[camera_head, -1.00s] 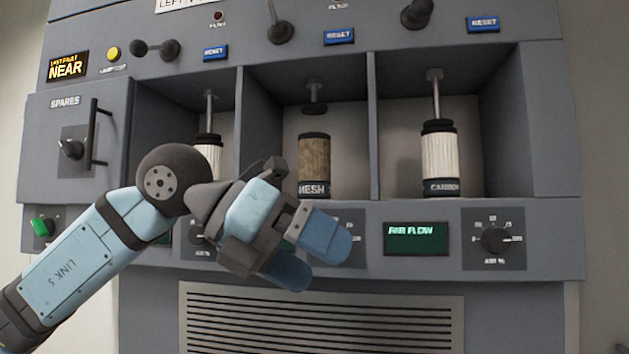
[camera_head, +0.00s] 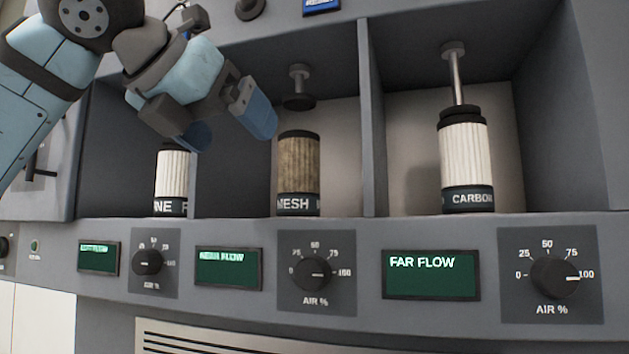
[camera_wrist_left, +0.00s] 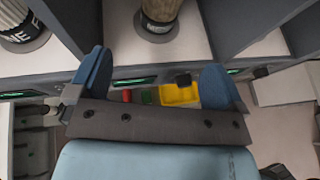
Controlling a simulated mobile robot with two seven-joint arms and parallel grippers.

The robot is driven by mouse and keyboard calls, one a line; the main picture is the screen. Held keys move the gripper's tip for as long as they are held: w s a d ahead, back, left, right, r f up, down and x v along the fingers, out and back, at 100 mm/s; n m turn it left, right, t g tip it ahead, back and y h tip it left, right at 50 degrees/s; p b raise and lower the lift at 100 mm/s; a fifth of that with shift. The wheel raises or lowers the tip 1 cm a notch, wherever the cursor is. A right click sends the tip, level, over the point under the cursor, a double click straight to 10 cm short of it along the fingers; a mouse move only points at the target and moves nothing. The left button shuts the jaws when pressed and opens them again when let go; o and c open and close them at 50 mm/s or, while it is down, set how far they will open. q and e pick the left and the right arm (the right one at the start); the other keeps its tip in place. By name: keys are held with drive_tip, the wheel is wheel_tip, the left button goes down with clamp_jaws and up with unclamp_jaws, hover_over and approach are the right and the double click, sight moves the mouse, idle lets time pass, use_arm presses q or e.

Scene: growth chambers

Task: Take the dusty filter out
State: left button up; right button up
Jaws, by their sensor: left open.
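The dusty filter (camera_head: 298,163) is a brown, dirty cylinder with dark end caps. It stands upright in the middle bay, its lower band reading "MESH". A plunger (camera_head: 299,88) hangs above it with a gap between them. The filter's lower part shows at the top of the left wrist view (camera_wrist_left: 160,10). My left gripper (camera_head: 228,128) is open and empty, in front of the divider and just left of the brown filter, not touching it. In the left wrist view its two blue fingers (camera_wrist_left: 155,84) are spread apart. My right gripper is not in view.
A white filter labelled "CARBON" (camera_head: 466,155) stands in the right bay under a lowered plunger. Another white filter (camera_head: 171,178) stands in the left bay. Dividers (camera_head: 373,115) separate the bays. Below are displays and air knobs (camera_head: 315,273). A yellow bin (camera_wrist_left: 178,94) shows lower down.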

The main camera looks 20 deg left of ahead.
sight(286, 150)
use_arm(q)
drive_tip(key=w, duration=0.2)
drive_tip(key=w+d, duration=0.1)
drive_tip(key=w, duration=0.2)
drive_tip(key=w+d+p, duration=0.1)
drive_tip(key=w, duration=0.1)
drive_tip(key=shift+w+d, duration=0.1)
drive_tip(key=shift+w, duration=0.25)
drive_tip(key=shift+w+d, duration=0.1)
drive_tip(key=shift+w, duration=0.35)
drive_tip(key=x, duration=0.2)
drive_tip(key=r+p+x, duration=0.1)
drive_tip(key=x, duration=0.2)
drive_tip(key=shift+w+d+f, duration=0.1)
drive_tip(key=shift+w, duration=0.2)
drive_tip(key=shift+s, duration=0.1)
drive_tip(key=shift+c, duration=0.6)
drive_tip(key=c, duration=0.7)
drive_tip(key=shift+c, duration=1.3)
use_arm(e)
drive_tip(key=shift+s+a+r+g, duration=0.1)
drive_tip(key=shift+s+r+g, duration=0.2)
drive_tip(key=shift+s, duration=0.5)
